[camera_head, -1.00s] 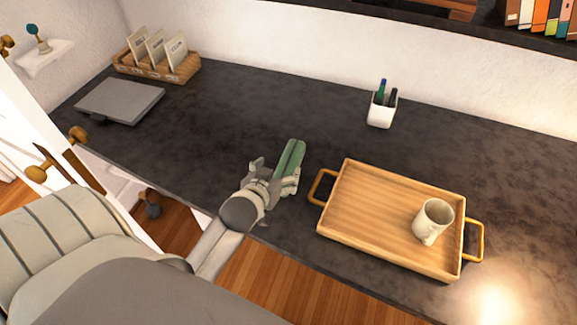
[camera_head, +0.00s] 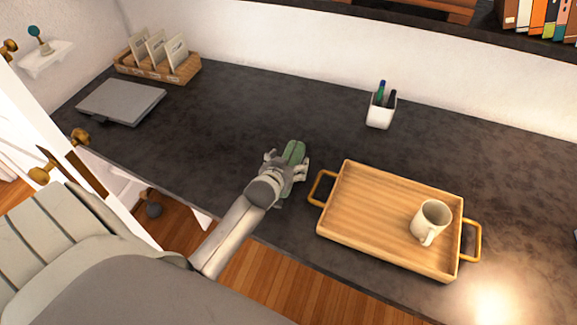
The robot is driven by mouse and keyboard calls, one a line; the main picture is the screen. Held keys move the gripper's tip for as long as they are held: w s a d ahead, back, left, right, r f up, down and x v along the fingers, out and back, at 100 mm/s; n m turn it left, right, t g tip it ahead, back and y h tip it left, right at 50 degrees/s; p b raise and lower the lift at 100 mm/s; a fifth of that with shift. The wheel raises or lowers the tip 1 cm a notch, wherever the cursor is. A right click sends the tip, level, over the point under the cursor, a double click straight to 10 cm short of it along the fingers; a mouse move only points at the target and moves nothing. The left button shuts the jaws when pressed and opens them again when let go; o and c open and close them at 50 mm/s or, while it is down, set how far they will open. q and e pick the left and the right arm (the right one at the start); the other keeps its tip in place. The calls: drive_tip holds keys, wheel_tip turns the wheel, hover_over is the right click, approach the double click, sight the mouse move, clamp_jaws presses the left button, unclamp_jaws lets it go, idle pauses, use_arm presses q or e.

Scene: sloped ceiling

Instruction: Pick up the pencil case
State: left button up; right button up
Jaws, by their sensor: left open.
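The green pencil case (camera_head: 294,151) lies on the dark countertop, left of the wooden tray. Only its far end shows clearly; my gripper hides the rest. My left gripper (camera_head: 287,165) is over the near part of the case, with its open fingers on either side of it. I cannot tell whether the fingers touch the case. My right gripper is not in view.
A wooden tray (camera_head: 375,250) with gold handles holds a white mug (camera_head: 431,219) just to the right. A white pen cup (camera_head: 380,112) stands behind. The middle of the countertop (camera_head: 230,120) is clear.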

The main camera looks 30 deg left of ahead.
use_arm(q)
drive_tip(key=shift+w+f, duration=0.1)
drive_tip(key=shift+w, duration=0.1)
drive_tip(key=shift+c, duration=0.4)
drive_tip(key=c, duration=1.1)
drive_tip(key=shift+c, duration=0.3)
